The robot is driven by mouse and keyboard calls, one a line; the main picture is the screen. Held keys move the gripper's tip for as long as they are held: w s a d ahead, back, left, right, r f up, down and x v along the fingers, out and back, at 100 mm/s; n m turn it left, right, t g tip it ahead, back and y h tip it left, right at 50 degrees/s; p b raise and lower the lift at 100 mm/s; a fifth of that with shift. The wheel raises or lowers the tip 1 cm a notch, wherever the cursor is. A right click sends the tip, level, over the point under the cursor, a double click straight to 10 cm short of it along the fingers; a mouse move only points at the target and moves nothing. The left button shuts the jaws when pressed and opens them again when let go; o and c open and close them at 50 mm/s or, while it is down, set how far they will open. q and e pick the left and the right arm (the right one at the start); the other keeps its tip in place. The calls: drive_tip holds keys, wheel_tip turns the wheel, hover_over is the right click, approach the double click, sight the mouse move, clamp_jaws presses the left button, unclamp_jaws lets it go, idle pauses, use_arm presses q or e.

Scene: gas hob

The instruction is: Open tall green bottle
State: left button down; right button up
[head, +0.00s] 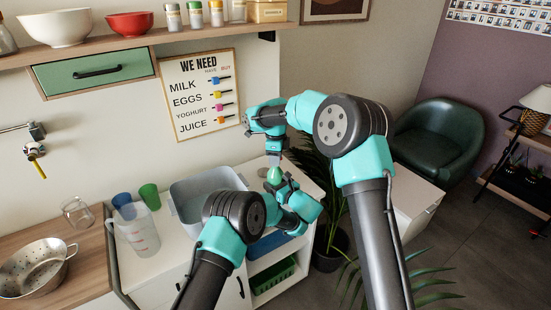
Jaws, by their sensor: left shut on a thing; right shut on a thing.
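The tall green bottle (274,175) is held between my two grippers, above the right end of the white counter. Only a short green part of it shows; the rest is hidden by the grippers. My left gripper (276,186) is the lower one and is shut on the bottle's body. My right gripper (274,160) comes from above and is shut on the bottle's top. Its fingers hide the cap, so I cannot tell whether the cap is on or loose.
A grey bin (185,190) stands on the counter left of the grippers. Further left are a clear pitcher (137,232), a green cup (149,197), a blue cup (123,203) and a metal colander (35,268). A potted plant (328,240) stands right of the counter.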

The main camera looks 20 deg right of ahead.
drive_tip(key=n, duration=0.3)
drive_tip(key=shift+n, duration=0.3)
drive_tip(key=n, duration=1.6)
drive_tip(key=shift+n, duration=0.3)
drive_tip(key=n, duration=2)
drive_tip(key=shift+r, duration=0.1)
drive_tip(key=n, duration=1.3)
drive_tip(key=shift+r, duration=1.2)
